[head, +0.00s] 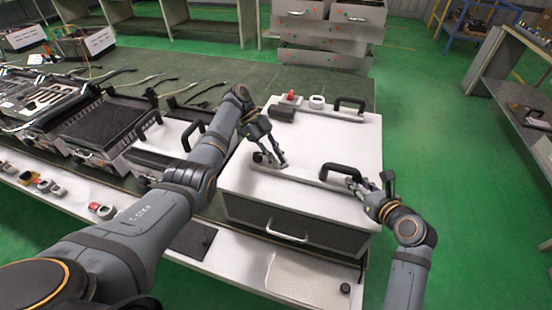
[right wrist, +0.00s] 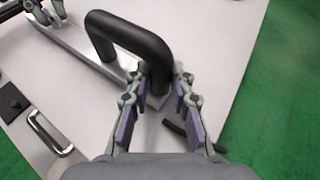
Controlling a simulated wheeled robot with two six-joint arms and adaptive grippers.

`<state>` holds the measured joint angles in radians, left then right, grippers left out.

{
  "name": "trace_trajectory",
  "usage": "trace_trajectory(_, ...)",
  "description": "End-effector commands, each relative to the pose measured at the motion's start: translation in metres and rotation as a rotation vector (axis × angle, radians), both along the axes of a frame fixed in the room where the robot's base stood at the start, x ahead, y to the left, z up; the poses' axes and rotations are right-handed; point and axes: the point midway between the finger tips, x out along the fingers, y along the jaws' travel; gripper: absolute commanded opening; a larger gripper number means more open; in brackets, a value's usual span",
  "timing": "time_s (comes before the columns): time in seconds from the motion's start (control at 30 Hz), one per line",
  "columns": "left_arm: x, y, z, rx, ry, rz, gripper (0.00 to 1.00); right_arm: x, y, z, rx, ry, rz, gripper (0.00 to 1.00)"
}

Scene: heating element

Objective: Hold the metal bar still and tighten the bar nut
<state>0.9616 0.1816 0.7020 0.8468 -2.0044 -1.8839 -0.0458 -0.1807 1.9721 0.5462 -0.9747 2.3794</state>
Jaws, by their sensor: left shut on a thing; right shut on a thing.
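The metal bar (head: 310,181) lies across the front of a white-topped box and carries a black handle (head: 343,171) near its right end. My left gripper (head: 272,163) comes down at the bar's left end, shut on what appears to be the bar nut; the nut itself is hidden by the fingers. My right gripper (head: 358,186) is at the bar's right end. In the right wrist view, its fingers (right wrist: 158,84) straddle the bar end at the foot of the black handle (right wrist: 125,35), and the bar (right wrist: 85,45) runs away to the upper left.
Heater units (head: 100,125) stand on the left. The box top's middle is clear.

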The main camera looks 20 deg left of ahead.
Motion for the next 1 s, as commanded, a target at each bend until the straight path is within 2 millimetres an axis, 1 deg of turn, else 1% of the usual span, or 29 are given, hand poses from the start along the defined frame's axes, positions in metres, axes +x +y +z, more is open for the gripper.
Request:
trace_trajectory(0.3, 0.0007, -0.0003, -0.0013, 0.002, 0.002, -0.093, 0.00, 0.0003, -0.0001, 0.0012, 0.001, -0.003, 0.000, 0.00)
trace_trajectory(0.8, -0.0007, -0.0004, -0.0021, 0.002, 0.005, -0.109, 0.00, 0.0005, -0.0002, 0.0013, 0.000, -0.003, -0.001, 0.00)
trace_trajectory(0.83, -0.0007, -0.0004, -0.0021, 0.001, 0.006, -0.109, 0.21, 0.0005, -0.0002, 0.0013, 0.000, -0.003, -0.001, 0.00)
trace_trajectory(0.97, -0.0003, -0.0005, -0.0014, 0.002, 0.004, -0.109, 0.39, 0.0005, -0.0003, 0.0012, 0.000, -0.003, -0.001, 0.00)
trace_trajectory(1.0, -0.0002, -0.0005, -0.0013, 0.001, 0.003, -0.108, 0.40, 0.0005, -0.0003, 0.0012, 0.000, -0.003, -0.001, 0.00)
